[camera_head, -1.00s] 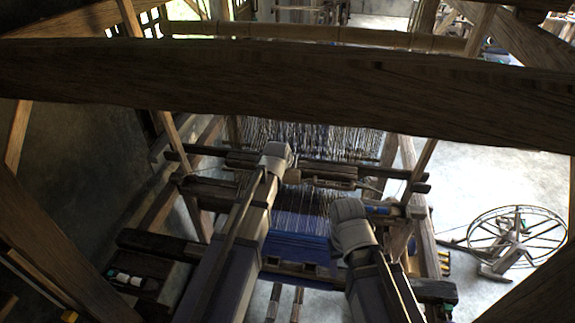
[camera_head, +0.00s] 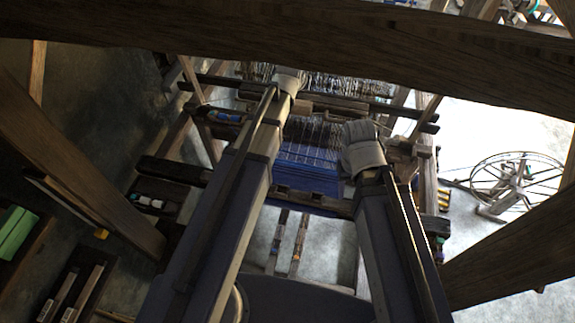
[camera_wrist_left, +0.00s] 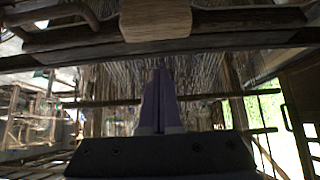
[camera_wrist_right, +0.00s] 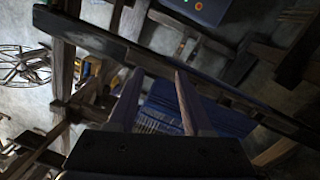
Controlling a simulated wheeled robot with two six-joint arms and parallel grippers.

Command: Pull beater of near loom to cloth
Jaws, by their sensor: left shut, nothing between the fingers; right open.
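The near loom's beater (camera_head: 345,107) is a dark wooden crossbar behind the blue cloth (camera_head: 305,172). A band of warp threads (camera_head: 315,132) lies between them. My left arm reaches over the cloth; its wrist covers part of the beater and hides its fingers in the head view. In the left wrist view my left gripper (camera_wrist_left: 161,100) is shut and empty, close to a dark bar with a pale wood block (camera_wrist_left: 156,20); contact cannot be told. My right gripper (camera_wrist_right: 158,85) is open and empty over the blue cloth (camera_wrist_right: 165,108); its head-view wrist is at the cloth's right edge.
A thick beam (camera_head: 200,35) crosses the top of the head view, and slanting posts (camera_head: 75,150) stand at both sides. A spinning wheel (camera_head: 515,180) stands on the floor at the right. The loom's front beam (camera_head: 320,203) lies before the cloth.

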